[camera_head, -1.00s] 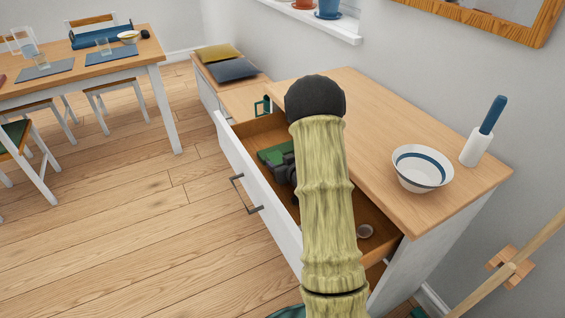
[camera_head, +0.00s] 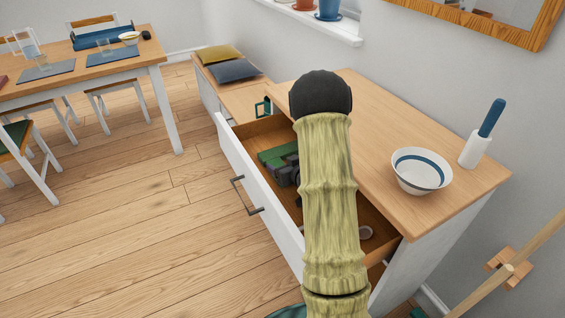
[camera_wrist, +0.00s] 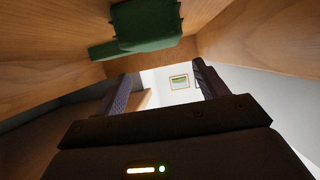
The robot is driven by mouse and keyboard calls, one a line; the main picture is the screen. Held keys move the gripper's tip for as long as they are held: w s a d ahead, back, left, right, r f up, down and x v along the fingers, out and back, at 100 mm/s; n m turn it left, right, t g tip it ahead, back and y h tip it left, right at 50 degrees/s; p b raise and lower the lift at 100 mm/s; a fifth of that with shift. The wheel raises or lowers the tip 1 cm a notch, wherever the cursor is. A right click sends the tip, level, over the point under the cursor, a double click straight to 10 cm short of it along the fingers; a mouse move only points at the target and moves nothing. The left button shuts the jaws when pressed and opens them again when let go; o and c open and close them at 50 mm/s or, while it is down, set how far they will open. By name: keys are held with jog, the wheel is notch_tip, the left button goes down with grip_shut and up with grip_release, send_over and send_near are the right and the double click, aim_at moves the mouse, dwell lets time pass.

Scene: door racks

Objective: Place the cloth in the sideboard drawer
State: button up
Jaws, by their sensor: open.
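The green cloth (camera_head: 274,154) lies in the open sideboard drawer (camera_head: 238,163), toward its far end. It also shows in the wrist view (camera_wrist: 145,24), at the top, between wooden drawer surfaces. My gripper (camera_wrist: 163,76) is open, with its two dark fingers apart and nothing between them. The cloth is beyond the fingertips in that picture. In the head view my dark gripper (camera_head: 286,172) is low inside the drawer, close beside the cloth. My arm hides part of it and the middle of the drawer.
Floor left of the drawer is clear. A wooden stand (camera_head: 510,267) is at right.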

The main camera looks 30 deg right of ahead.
jog(key=v, duration=1)
jog(key=shift+f, duration=0.1)
dwell(1.0)
